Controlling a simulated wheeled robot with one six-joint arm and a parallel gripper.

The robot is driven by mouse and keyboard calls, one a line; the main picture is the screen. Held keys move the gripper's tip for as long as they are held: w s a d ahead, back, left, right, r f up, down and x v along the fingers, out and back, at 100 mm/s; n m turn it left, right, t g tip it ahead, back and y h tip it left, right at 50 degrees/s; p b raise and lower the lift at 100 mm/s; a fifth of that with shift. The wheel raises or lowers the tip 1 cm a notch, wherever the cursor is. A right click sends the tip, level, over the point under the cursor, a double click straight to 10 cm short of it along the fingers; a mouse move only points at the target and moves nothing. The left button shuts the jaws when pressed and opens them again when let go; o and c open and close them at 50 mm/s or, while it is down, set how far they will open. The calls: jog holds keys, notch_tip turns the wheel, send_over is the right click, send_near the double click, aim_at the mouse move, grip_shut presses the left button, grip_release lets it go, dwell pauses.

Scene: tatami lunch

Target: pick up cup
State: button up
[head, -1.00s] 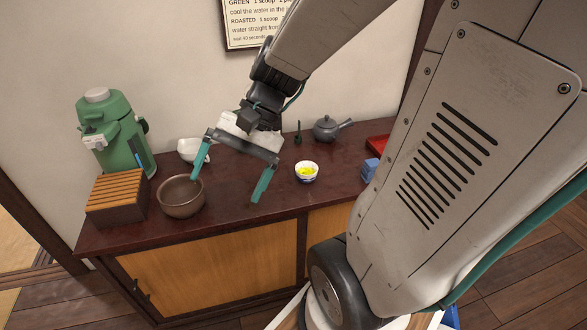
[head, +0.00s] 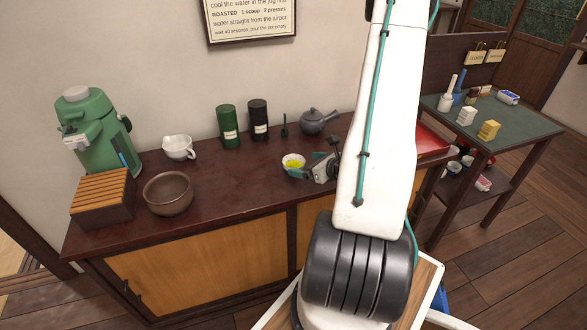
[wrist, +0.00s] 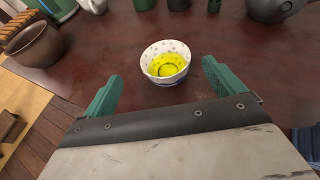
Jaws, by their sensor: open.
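A small white patterned cup (head: 292,160) with yellow inside stands upright on the dark red cabinet top. It also shows in the wrist view (wrist: 180,53), beyond and between my two green fingers. My gripper (wrist: 160,84) is open and empty, low over the cabinet top. In the head view my gripper (head: 306,168) is right at the cup, and a finger partly covers it. I cannot tell whether the fingers touch the cup; in the wrist view there are gaps on both sides.
A brown bowl (head: 168,194), slatted box (head: 103,196), green airpot (head: 92,130) and white pouring jug (head: 178,148) stand left. Two canisters (head: 229,127) and a dark teapot (head: 318,121) stand behind the cup. A red tray (head: 432,140) lies right. The cabinet top (head: 240,188) is clear left of the cup.

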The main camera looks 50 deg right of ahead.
aim_at(287, 160)
jog(key=x, duration=0.7)
jog(key=shift+w+d+f, duration=0.15)
jog(key=shift+d+f, duration=0.05)
jog(key=shift+d, duration=0.1)
jog(key=c, duration=1.1)
